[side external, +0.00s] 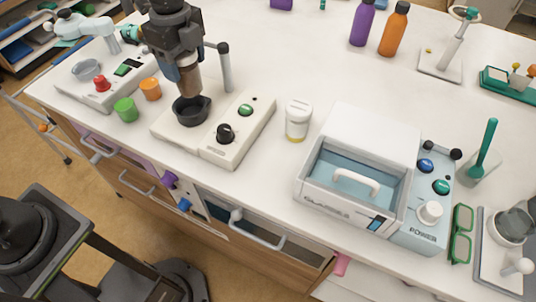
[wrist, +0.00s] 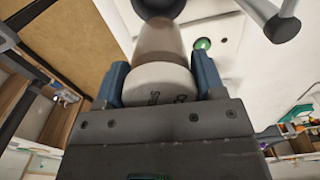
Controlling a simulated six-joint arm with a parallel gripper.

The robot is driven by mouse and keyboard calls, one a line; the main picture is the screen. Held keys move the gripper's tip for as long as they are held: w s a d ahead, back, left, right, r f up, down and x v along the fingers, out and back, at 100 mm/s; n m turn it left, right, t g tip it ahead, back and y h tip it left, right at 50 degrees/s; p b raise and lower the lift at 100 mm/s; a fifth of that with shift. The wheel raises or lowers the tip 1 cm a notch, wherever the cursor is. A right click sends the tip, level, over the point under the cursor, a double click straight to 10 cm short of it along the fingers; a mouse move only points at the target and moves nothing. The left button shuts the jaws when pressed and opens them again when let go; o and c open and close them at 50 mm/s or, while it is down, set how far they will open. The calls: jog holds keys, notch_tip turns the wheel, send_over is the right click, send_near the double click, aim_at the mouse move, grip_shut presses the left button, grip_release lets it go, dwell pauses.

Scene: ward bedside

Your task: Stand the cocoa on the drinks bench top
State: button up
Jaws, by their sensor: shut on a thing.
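My gripper (side external: 182,58) is shut on a brown cylinder, which I take to be the cocoa (side external: 189,82). In the wrist view, my gripper's blue fingers (wrist: 160,85) hold it by its pale, lettered end (wrist: 157,92), and its brown body (wrist: 158,45) extends beyond. The cocoa is upright, directly over a round black cup (side external: 192,112) on a white appliance. I cannot tell whether its lower end touches the cup or is slightly inside it. The white bench top (side external: 265,75) spreads around the appliance.
The appliance (side external: 232,140) has a black knob, a green button and a grey post (side external: 225,70) close to my gripper. Green (side external: 126,110) and orange (side external: 150,89) cups stand left. A white jar (side external: 298,120) and glass-fronted box (side external: 350,185) stand right.

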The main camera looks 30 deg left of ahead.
jog(key=shift+s+d+f+m, duration=0.5)
jog(key=shift+d+f, duration=1.55)
jog(key=shift+d, duration=1.3)
jog(key=shift+s+d+f+m, duration=0.35)
jog(key=shift+d+f+m, duration=0.3)
jog(key=shift+d+f, duration=2.05)
jog(key=shift+s+d+f+m, duration=0.5)
jog(key=shift+d+f, duration=0.95)
jog(key=shift+d, duration=2.5)
jog(key=shift+w+f, duration=0.1)
jog(key=shift+f, duration=0.05)
jog(key=o, duration=1)
jog(key=shift+o, duration=0.2)
notch_tip(320, 180, up, 12)
jog(key=shift+r, duration=0.2)
